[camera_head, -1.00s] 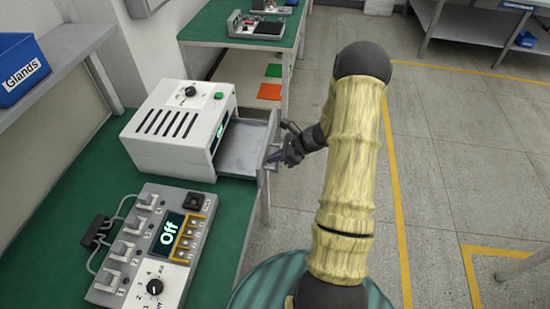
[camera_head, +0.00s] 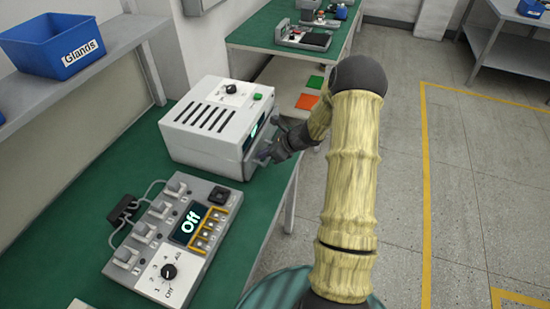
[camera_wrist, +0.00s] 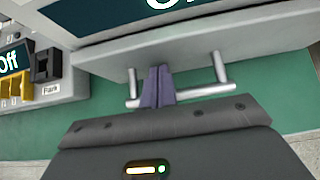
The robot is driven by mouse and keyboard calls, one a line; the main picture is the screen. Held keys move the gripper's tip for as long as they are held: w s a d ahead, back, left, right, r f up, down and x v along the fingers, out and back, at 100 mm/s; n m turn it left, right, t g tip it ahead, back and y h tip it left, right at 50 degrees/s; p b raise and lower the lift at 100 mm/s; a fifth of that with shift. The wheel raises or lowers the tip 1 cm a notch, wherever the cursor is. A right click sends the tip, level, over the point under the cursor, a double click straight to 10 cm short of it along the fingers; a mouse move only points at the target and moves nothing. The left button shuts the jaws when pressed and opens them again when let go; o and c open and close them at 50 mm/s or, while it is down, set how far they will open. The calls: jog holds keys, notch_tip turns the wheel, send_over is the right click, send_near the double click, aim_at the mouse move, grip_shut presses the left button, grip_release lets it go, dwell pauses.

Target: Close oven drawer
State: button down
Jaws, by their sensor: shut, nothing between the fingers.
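The white oven (camera_head: 215,125) sits on the green workbench, with dark slots, a black knob and a green button on top. Its drawer is pushed in; the drawer front (camera_wrist: 190,50) shows in the wrist view, close before me, with a grey bar handle (camera_wrist: 205,92). My gripper (camera_wrist: 157,72) is shut and holds nothing. Its fingertips are at the drawer front, beside the handle's bar; I cannot tell whether they touch. In the head view my gripper (camera_head: 266,152) is at the oven's front, partly hiding the drawer.
A control box (camera_head: 180,235) reading "Off" stands on the green bench (camera_head: 95,200) in front of the oven. A blue "Glands" bin (camera_head: 52,45) is on a shelf at left. Another green bench (camera_head: 265,28) is behind.

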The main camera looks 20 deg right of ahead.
jog(key=shift+w+a+r, duration=0.1)
jog(key=shift+w+a, duration=0.2)
jog(key=shift+a, duration=0.1)
jog(key=shift+a+r, duration=0.1)
jog(key=shift+r, duration=0.25)
jog(key=p+v, duration=0.2)
jog(key=v, duration=0.1)
jog(key=shift+w+a+r+p, duration=0.1)
jog(key=shift+w+r+p, duration=0.1)
jog(key=shift+p, duration=0.2)
jog(key=s+d+r+p, duration=0.3)
jog(key=s+d, duration=0.1)
jog(key=shift+s+d+r, duration=0.2)
jog(key=shift+d, duration=0.15)
jog(key=shift+w+a, duration=0.1)
